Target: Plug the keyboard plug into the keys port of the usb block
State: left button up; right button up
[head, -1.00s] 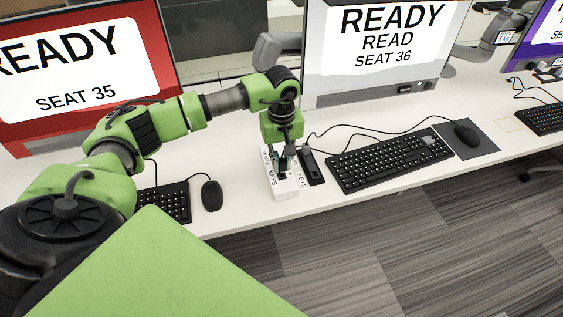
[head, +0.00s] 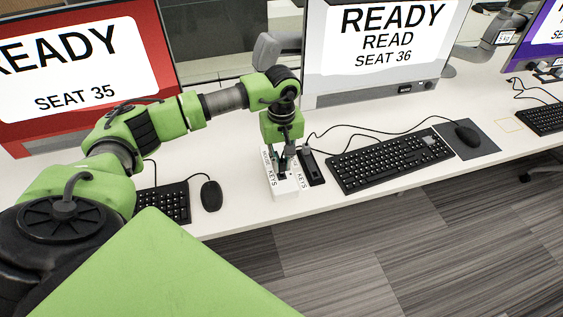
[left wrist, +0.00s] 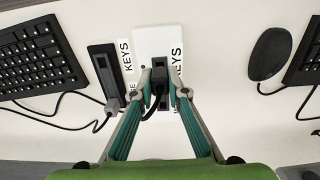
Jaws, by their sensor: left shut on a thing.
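The white usb block (head: 287,193) stands near the desk's front edge, with KEYS lettering on it. In the left wrist view the block (left wrist: 158,38) lies just beyond my fingertips. My left gripper (head: 284,164) points down over the block. In the left wrist view its teal fingers (left wrist: 159,80) are shut on the small dark keyboard plug (left wrist: 158,76), whose black cable trails back between the fingers. The plug is over or at a port in the block. The fingers hide its tip, so I cannot tell whether it is seated. My right gripper is not in view.
A black hub (head: 314,170) stands close right of the block; a grey plug (left wrist: 109,107) is at it. A keyboard (head: 388,160) lies farther right. A mouse (head: 211,195) and another keyboard (head: 172,203) lie left. Monitors stand behind.

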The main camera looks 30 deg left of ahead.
aim_at(282, 161)
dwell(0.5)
pick_arm(q)
jog(key=shift+f+b, duration=1.1)
jog(key=shift+b, duration=0.05)
jog(key=o, duration=0.9)
jog(key=shift+r, duration=0.1)
notch_tip(282, 161, up, 12)
jog(key=shift+d, duration=0.1)
